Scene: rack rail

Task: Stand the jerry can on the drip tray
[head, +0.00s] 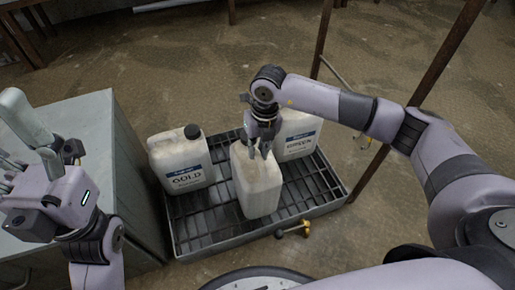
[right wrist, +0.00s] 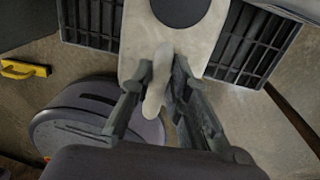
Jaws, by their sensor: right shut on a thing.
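The drip tray (head: 215,245) is a dark low tray with a grating on the floor. A pale jerry can (head: 258,190) is upright over its front middle; I cannot tell whether its base touches the grating. My right gripper (head: 259,151) is above this can, shut on its handle. In the right wrist view the gripper (right wrist: 158,76) has a finger on each side of the handle, with the can's top (right wrist: 135,35) and dark cap (right wrist: 180,8) beyond.
A jerry can labelled GOLD (head: 183,165) stands on the tray's left part. Another labelled can (head: 302,135) stands at its back right, partly behind my right gripper. A grey cabinet (head: 85,125) is left of the tray. Rack posts (head: 322,40) rise behind.

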